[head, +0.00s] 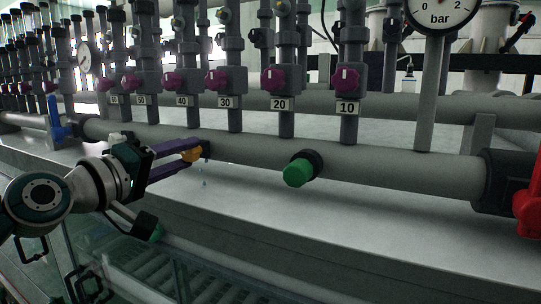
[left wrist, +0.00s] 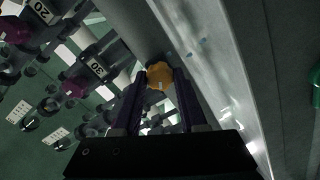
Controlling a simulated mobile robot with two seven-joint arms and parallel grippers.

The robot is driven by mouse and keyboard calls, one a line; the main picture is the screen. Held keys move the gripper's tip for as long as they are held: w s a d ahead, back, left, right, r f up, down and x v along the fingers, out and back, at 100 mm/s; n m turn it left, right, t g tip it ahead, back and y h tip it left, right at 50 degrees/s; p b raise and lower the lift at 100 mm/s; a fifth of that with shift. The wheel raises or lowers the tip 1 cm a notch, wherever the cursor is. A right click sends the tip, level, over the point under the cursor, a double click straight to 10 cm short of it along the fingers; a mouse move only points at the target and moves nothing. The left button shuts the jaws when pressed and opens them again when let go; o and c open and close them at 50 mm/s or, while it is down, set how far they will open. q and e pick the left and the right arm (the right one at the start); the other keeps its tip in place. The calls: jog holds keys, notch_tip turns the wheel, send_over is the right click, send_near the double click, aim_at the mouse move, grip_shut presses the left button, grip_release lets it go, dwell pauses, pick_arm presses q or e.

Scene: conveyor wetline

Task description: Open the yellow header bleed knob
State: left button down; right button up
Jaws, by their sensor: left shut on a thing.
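The yellow header bleed knob (head: 192,154) sits on the front of the large grey header pipe (head: 255,151), below the 30 and 40 labels. My left gripper (head: 190,155) reaches in from the left with its two long purple fingers on either side of the knob, shut on it. In the left wrist view the knob (left wrist: 159,76) sits between the fingertips of my left gripper (left wrist: 160,84), with a pale mark on its face. Small drops (head: 204,183) show below the knob in the head view. My right gripper is not in view.
A green knob (head: 299,171) projects from the header to the right. A red handle (head: 529,207) is at the far right and a blue lever (head: 59,122) at the left. Purple valve knobs (head: 273,78) line the risers above. The grey ledge (head: 350,215) below is clear.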

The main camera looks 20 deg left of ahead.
pick_arm(q)
jog(key=n, duration=0.3)
jog(key=shift+n, duration=0.4)
jog(key=n, duration=0.2)
jog(key=shift+n, duration=0.4)
jog(key=n, duration=0.3)
jog(key=shift+n+p, duration=0.35)
jog(key=shift+n, duration=1.75)
jog(key=shift+c, duration=2.2)
grip_release()
